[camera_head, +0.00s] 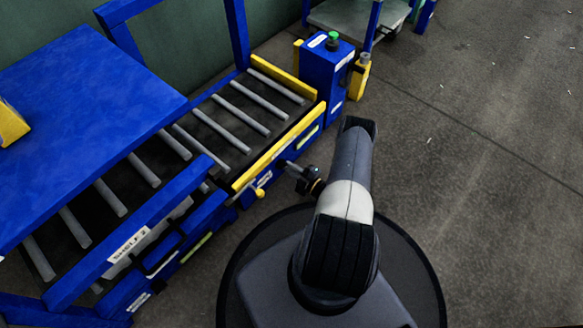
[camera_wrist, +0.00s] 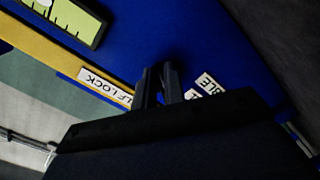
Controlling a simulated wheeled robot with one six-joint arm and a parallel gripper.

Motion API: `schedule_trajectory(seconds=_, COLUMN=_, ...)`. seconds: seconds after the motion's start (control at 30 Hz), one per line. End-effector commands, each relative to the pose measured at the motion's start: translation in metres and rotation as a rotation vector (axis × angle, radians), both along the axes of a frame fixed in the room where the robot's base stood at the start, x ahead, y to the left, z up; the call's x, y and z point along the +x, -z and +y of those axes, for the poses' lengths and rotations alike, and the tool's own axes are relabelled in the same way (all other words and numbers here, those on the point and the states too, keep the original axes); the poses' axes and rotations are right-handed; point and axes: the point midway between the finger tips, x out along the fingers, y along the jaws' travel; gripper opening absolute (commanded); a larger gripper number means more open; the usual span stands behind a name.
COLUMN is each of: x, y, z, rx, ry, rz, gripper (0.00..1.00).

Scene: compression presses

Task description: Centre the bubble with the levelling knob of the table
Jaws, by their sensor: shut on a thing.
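My gripper (camera_wrist: 162,78) is shut at the blue side panel (camera_wrist: 215,45) of the table. Its dark fingers and the wrist hide the levelling knob between them. A label ending in "BLE" (camera_wrist: 207,82) is just right of the fingers. The level gauge (camera_wrist: 72,20), a yellow-green strip with dark tick marks, is at the top left of the wrist view. A pale spot at its upper edge may be the bubble, cut by the frame; I cannot tell its offset. In the head view my gripper (camera_head: 304,179) is beside the roller table (camera_head: 275,162).
A label ending in "LF LOCK" (camera_wrist: 104,86) lies left of the fingers. A yellow-ended handle (camera_head: 260,192) sticks out left of my gripper. A blue post with a green button (camera_head: 333,40) stands at the table's far end. The floor (camera_head: 470,160) to the right is clear.

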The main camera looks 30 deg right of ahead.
Motion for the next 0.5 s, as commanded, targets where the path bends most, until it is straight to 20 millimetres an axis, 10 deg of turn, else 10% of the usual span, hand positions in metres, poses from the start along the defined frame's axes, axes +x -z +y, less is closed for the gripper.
schedule_trajectory(seconds=0.5, x=-0.0005, y=0.0016, z=-0.0002, rx=0.042, ry=0.003, rz=0.017, gripper=0.0)
